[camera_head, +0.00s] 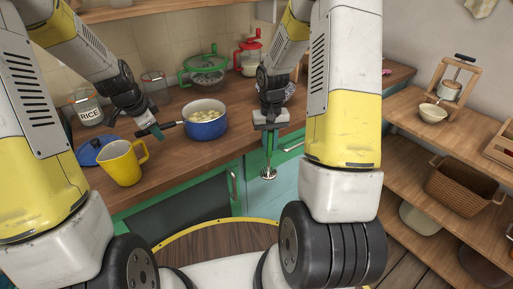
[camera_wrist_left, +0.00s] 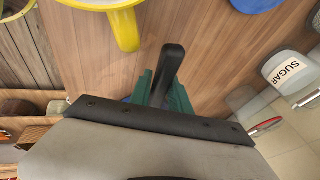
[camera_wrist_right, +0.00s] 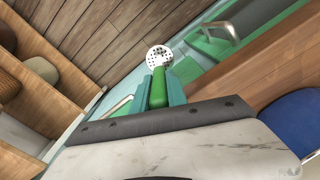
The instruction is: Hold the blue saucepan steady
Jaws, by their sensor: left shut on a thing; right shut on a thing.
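The blue saucepan (camera_head: 205,128) stands upright on the wooden counter, filled with pale yellowish chunks. Its black handle points left. My left gripper (camera_head: 155,131) is shut on that handle; the handle (camera_wrist_left: 171,62) shows between the teal fingers in the left wrist view. My right gripper (camera_head: 270,127) is shut on the green handle (camera_wrist_right: 159,90) of a masher. The masher's perforated metal head (camera_head: 268,174) hangs down in front of the counter edge, right of the saucepan. The saucepan's blue side (camera_wrist_right: 300,122) shows at the right in the right wrist view.
A yellow jug (camera_head: 124,163) and a blue lid (camera_head: 93,150) stand left of the saucepan. Shelves with a basket (camera_head: 462,186) are at the right. Counter in front of the saucepan is clear.

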